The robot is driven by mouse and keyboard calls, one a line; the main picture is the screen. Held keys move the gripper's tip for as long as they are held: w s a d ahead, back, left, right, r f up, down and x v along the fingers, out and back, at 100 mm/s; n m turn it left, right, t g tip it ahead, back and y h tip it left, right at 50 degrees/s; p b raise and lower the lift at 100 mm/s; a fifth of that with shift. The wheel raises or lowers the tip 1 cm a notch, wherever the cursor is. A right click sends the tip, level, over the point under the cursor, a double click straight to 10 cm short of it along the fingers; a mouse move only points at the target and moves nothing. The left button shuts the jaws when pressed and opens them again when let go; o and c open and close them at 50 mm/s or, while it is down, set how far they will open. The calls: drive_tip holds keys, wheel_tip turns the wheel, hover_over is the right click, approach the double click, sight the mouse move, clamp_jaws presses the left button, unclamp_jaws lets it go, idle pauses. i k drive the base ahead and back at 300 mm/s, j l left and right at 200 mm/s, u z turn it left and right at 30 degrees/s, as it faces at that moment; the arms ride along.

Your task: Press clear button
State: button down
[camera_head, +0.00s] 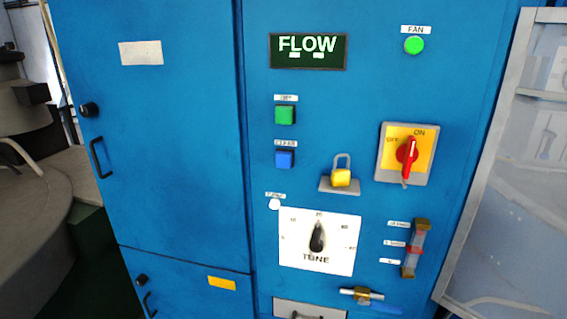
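The clear button (285,159) is a square blue button on the blue cabinet front, under a small white label that seems to read CLEAR. A square green button (285,115) sits directly above it, its label too blurred to read surely. A dark display (308,51) above both shows FLOW in pale letters. My gripper is not in view, and nothing covers the blue button.
Right of the button are a yellow padlock (341,178) and a red rotary switch (406,152) that stick out. A TUNE dial (318,240) is below. A green FAN lamp (414,45) glows at upper right. A grey-framed panel (480,180) stands at the right edge.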

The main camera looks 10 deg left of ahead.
sight(284, 158)
drive_tip(key=i+j+u, duration=0.1)
drive_tip(key=j+u, duration=0.3)
drive_tip(key=i+j+u, duration=0.2)
drive_tip(key=u, duration=0.2)
drive_tip(key=i+j+u, duration=0.45)
drive_tip(key=j+u, duration=0.3)
drive_tip(key=l, duration=0.1)
